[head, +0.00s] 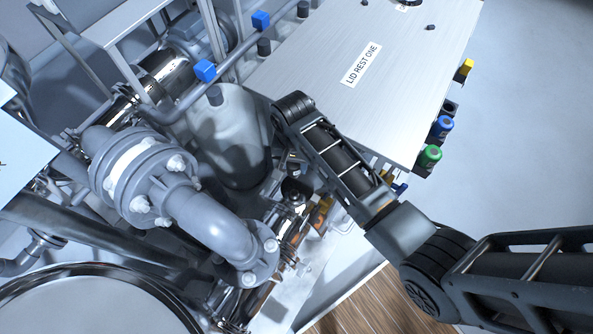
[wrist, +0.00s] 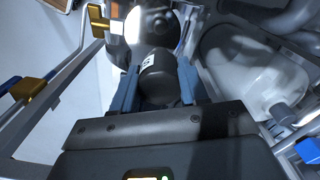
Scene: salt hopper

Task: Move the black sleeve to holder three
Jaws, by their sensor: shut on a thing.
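In the wrist view my gripper (wrist: 156,84) has its two blue fingers shut on a black cylinder, which looks like the black sleeve (wrist: 158,70). A small white label shows on its side. It sits between the fingers, just in front of a rounded dark, shiny body; I cannot tell whether they touch. In the head view my gripper and the sleeve are not clearly seen, as my own arm and the pipework cover that spot. No label reading holder three can be read in either view.
A pale tank (head: 230,135) and a grey flanged pipe (head: 205,215) crowd the left. A metal panel marked LID REST ONE (head: 360,65) lies above, with green (head: 430,155) and blue (head: 443,127) fittings on its edge. A yellow lever (wrist: 28,88) sits left in the wrist view.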

